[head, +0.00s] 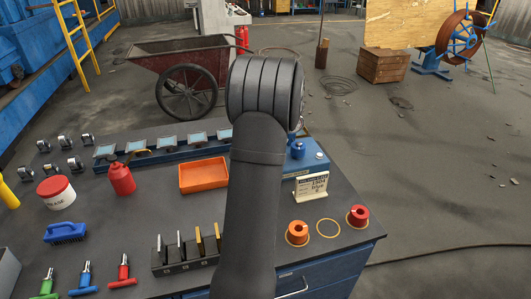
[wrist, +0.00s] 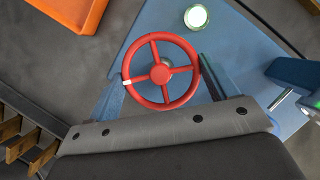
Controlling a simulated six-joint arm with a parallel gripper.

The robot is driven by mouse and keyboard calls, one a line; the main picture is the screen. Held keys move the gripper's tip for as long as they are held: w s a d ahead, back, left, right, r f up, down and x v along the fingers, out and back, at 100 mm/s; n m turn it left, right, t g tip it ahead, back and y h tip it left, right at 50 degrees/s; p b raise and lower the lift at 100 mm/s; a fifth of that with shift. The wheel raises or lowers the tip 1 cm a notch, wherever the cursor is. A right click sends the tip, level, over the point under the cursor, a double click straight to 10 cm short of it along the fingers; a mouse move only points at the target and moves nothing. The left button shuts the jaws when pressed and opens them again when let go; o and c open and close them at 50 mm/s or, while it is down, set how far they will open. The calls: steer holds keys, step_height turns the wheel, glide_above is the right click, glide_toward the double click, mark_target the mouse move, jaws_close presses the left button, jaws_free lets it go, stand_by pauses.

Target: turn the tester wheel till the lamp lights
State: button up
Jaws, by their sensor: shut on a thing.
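The red tester wheel (wrist: 151,79), with its spokes and one white mark on the left of the rim, sits on the blue tester (wrist: 236,58) in the wrist view. My gripper (wrist: 163,77) has a finger on either side of the wheel and is shut on it. The lamp (wrist: 196,16) above the wheel is bright pale green-white and looks lit.
An orange tray (head: 204,176) and a red bottle (head: 121,179) stand left of my arm. A rack with several upright tools (head: 187,252) is near the front.

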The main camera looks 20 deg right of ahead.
steer(key=shift+m, duration=0.6)
steer(key=shift+h, duration=0.3)
steer(key=o, duration=1)
steer(key=shift+c, duration=0.2)
steer(key=shift+r, duration=0.1)
steer(key=v, duration=1.7)
steer(key=shift+s, duration=0.3)
steer(key=x, duration=1.7)
steer(key=shift+w, duration=0.25)
